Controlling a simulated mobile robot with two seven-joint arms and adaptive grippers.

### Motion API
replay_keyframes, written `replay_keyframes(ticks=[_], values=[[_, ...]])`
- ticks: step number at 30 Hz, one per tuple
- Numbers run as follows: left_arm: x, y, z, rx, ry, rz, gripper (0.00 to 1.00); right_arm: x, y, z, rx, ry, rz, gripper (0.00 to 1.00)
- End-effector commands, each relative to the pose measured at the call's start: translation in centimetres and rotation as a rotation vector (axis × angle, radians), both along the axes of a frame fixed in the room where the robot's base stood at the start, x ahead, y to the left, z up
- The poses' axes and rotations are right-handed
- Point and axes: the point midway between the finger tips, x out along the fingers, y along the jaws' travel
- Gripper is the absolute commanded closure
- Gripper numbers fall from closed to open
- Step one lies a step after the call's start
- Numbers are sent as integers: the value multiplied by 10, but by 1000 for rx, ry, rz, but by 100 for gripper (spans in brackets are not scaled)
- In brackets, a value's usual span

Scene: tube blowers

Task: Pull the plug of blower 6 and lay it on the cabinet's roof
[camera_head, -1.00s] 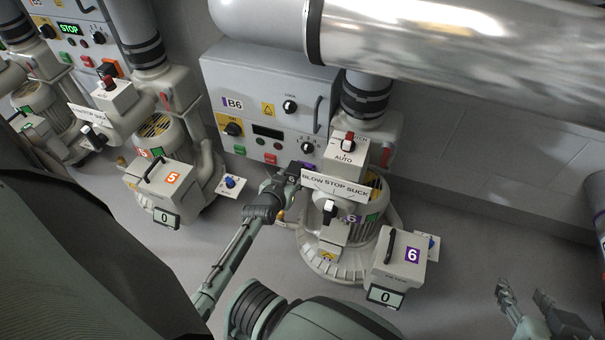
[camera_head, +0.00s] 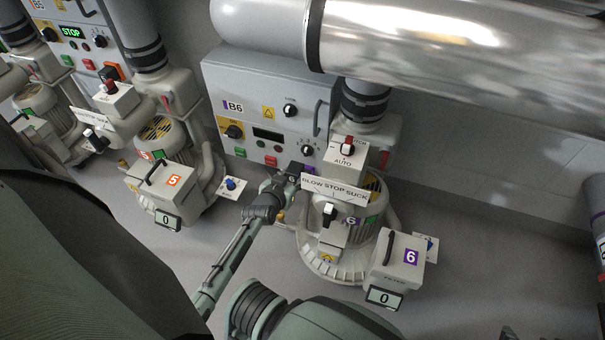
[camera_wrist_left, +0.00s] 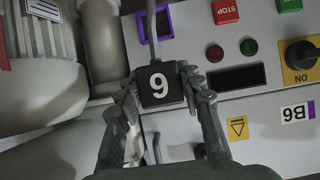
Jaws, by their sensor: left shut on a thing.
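My left gripper (camera_head: 284,183) is shut on a black plug with a white 6 (camera_wrist_left: 160,86), which looks upside down in the left wrist view. The plug also shows in the head view (camera_head: 294,168), in front of the panel of cabinet B6 (camera_head: 280,85). A grey cord (camera_wrist_left: 151,32) runs from the plug past a purple-framed socket (camera_wrist_left: 167,20). The plug appears beside the socket, apart from it. Blower 6 (camera_head: 345,250) stands below and right of the cabinet. A bit of my right gripper (camera_head: 507,333) shows at the bottom edge.
A large silver pipe (camera_head: 450,40) runs above the cabinet. A mode box (camera_head: 345,160) and a blow-stop-suck sign (camera_head: 334,187) stand close right of my left gripper. Blower 5 (camera_head: 175,145) is on the left. The grey floor is open at lower right.

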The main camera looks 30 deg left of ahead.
Motion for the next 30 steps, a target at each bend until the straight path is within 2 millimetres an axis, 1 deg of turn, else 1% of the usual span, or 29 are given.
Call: replay_keyframes(ticks=[24, 30], values=[[0, 0, 11, 1, -1, 0, 100, -47, -35, -13, -67, 220, -80, 60], [0, 0, 19, 1, -1, 0, 100, -43, -35, -27, -63, 240, -80, 60]])
